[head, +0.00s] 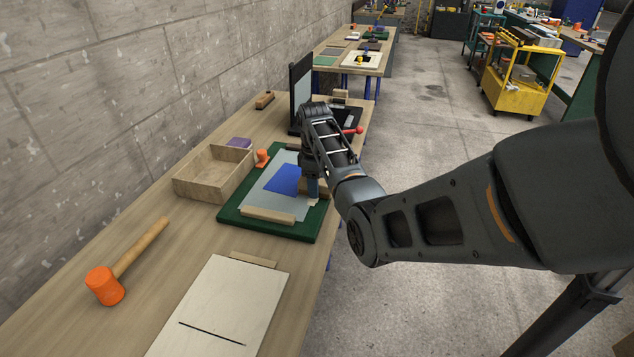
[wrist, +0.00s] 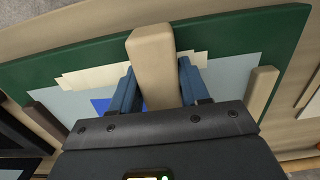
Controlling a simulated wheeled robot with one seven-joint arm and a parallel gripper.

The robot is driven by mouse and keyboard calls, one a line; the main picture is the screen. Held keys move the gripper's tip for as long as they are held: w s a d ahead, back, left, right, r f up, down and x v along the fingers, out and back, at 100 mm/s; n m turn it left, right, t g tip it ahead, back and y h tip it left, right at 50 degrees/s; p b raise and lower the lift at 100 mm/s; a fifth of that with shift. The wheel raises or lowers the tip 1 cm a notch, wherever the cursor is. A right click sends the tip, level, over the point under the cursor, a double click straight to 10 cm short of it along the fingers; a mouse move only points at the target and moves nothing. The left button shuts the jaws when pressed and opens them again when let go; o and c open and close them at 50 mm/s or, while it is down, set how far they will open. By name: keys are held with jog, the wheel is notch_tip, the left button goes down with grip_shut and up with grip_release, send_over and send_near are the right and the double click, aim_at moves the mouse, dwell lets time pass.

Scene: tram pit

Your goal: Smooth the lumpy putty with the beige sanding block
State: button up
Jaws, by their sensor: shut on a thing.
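The beige sanding block (wrist: 153,62) stands between the blue fingers of my gripper (wrist: 158,80), which is shut on it. In the head view my gripper (head: 312,190) is low over the right side of a grey panel (head: 257,195) on a green board (head: 304,232). A pale beige patch with stepped edges (wrist: 92,77) lies on the panel beside the block and may be the putty; the block and fingers hide part of it. A blue patch (head: 282,180) lies left of my gripper. I cannot tell whether the block touches the panel.
A wooden box (head: 205,188), an orange object (head: 262,157) and an orange mallet (head: 106,285) are to the left. A slotted pale board (head: 222,305) lies in front; a dark upright frame (head: 300,85) stands behind.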

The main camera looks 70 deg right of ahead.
aim_at(313, 201)
jog(key=shift+s+a, duration=0.15)
jog(key=shift+a, duration=1.75)
jog(key=shift+w+d+b, duration=0.2)
jog(key=shift+d+b, duration=0.75)
jog(key=shift+d, duration=2.15)
jog(key=shift+w+d+f+b, duration=0.15)
jog(key=shift+d+b, duration=0.7)
jog(key=shift+d, duration=0.5)
jog(key=shift+d+b, duration=1.1)
jog(key=shift+d, duration=0.4)
jog(key=shift+w+d+b, duration=0.2)
jog(key=shift+d+b, duration=1.95)
jog(key=shift+b, duration=0.5)
jog(key=shift+p, duration=0.4)
